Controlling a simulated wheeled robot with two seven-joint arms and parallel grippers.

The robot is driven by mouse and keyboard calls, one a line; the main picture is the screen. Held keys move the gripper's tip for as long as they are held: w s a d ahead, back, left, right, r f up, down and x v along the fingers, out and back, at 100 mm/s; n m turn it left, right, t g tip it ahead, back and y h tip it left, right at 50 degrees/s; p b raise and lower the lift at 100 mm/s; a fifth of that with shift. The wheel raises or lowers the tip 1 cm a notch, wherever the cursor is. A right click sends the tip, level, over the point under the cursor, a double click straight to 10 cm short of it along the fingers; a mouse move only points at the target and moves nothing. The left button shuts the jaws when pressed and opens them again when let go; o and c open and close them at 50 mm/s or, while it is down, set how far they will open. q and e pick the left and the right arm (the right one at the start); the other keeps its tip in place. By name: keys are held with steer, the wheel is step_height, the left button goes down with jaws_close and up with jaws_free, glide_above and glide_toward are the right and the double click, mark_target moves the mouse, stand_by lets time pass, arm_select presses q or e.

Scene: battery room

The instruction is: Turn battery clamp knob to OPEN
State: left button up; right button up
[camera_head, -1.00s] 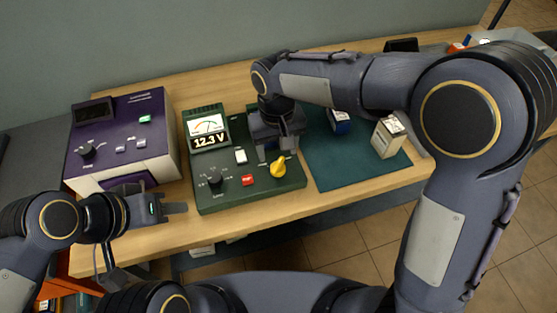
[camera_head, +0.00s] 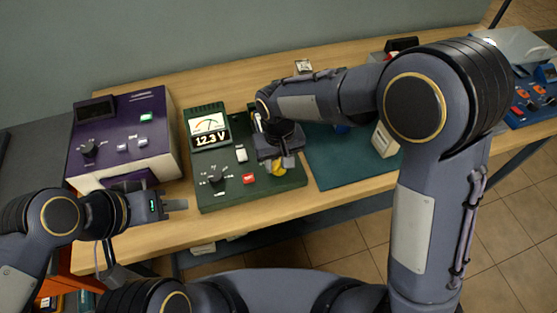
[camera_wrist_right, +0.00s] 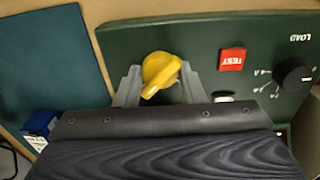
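The yellow clamp knob (camera_head: 279,167) sits at the front right of the dark green tester panel (camera_head: 215,200). My right gripper (camera_head: 285,160) is over it and partly hides it in the head view. In the right wrist view the knob (camera_wrist_right: 160,72) lies between the two fingers of my open right gripper (camera_wrist_right: 160,85), one on each side. I cannot tell whether they touch it. No OPEN mark is readable. My left gripper (camera_head: 180,205) is in front of the purple unit, away from the knob; whether its fingers are apart is unclear.
The panel also has a red TEST button (camera_head: 249,179), a black LOAD knob (camera_head: 216,180) and a 12.3 V meter (camera_head: 209,130). The purple unit (camera_head: 120,130) stands left. A teal mat (camera_head: 340,170) with a pale battery (camera_head: 385,140) lies right. A blue panel (camera_head: 530,105) is far right.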

steer(key=shift+c, duration=1)
steer(key=shift+n, duration=0.3)
steer(key=n, duration=0.3)
steer(key=shift+n+b, duration=0.3)
steer(key=shift+b, duration=0.05)
steer(key=n, duration=0.4)
steer(key=shift+n, duration=0.3)
steer(key=n, duration=0.9)
steer(key=shift+p, duration=0.35)
